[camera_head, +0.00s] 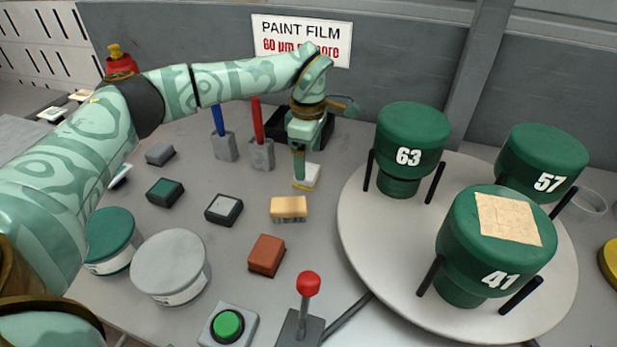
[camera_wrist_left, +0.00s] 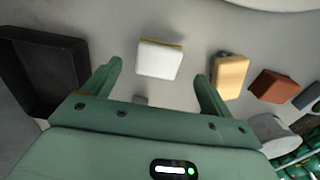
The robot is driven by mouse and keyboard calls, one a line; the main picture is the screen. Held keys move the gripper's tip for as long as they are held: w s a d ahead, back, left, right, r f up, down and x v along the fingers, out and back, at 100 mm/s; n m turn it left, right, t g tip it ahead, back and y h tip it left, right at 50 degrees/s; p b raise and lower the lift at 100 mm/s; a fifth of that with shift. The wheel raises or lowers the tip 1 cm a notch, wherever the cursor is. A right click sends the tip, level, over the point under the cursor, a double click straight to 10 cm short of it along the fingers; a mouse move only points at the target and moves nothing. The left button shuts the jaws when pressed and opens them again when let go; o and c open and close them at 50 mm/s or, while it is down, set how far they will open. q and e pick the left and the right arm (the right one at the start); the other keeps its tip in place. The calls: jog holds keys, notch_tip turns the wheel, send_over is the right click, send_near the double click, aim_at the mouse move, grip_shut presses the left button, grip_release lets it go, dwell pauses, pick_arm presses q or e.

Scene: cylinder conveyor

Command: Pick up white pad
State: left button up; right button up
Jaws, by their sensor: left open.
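The white pad (camera_head: 309,177) lies on the table under my left gripper in the head view, partly hidden by it. In the left wrist view the white pad (camera_wrist_left: 160,58), with a thin yellow edge, lies ahead of the fingertips and between their lines. My left gripper (camera_head: 300,178) is open, with nothing between its fingers, pointing down; its two green fingers (camera_wrist_left: 158,72) stand either side of the pad's position. I cannot tell how far above the pad the tips are. My right gripper is not in view.
A black tray (camera_wrist_left: 45,68) stands left of the gripper in the wrist view. A tan block (camera_head: 288,208) and red-brown block (camera_head: 266,255) lie nearby. A round turntable (camera_head: 365,255) carries green canisters at right. Blue (camera_head: 217,119) and red (camera_head: 257,118) handles stand upright close by.

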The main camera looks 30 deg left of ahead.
aim_at(307, 171)
pick_arm(q)
jog(key=f+b, duration=0.1)
jog(key=f, duration=0.1)
jog(key=f+b, duration=0.1)
jog(key=f, duration=0.2)
jog(key=shift+w+a+f, duration=0.1)
jog(key=shift+w+a, duration=0.05)
jog(key=shift+a, duration=0.05)
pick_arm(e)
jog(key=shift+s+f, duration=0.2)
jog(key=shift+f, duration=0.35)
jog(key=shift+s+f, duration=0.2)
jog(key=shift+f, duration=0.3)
pick_arm(q)
jog(key=c, duration=1.1)
jog(key=shift+r, duration=0.2)
